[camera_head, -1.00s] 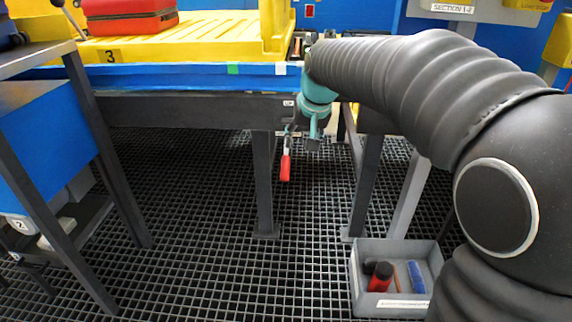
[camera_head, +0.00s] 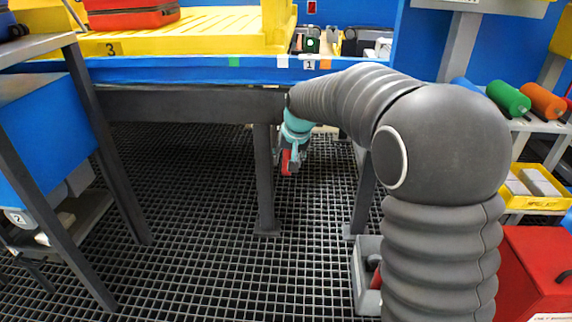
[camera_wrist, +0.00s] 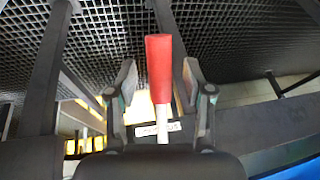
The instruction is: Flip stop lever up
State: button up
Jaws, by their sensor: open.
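The stop lever has a red grip (camera_wrist: 159,65) on a pale metal shaft (camera_wrist: 162,125). In the head view, part of its red grip (camera_head: 286,162) shows below the conveyor's dark side beam, beside a leg. My gripper (camera_wrist: 159,85) is open, with one finger on each side of the lever in the wrist view. Gaps show between the grip and both fingers. In the head view my teal gripper (camera_head: 294,152) is low under the beam and partly covers the lever. A small white label (camera_wrist: 150,129) sits behind the shaft; its text is unreadable.
The conveyor's blue edge (camera_head: 190,72) and dark beam (camera_head: 180,105) run above the lever. A dark leg (camera_head: 264,185) stands close by on its left. A grey bin (camera_head: 366,270) stands on the grated floor, partly hidden by my arm.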

jog(key=shift+x, duration=1)
grip_shut()
jog(key=shift+r, duration=0.1)
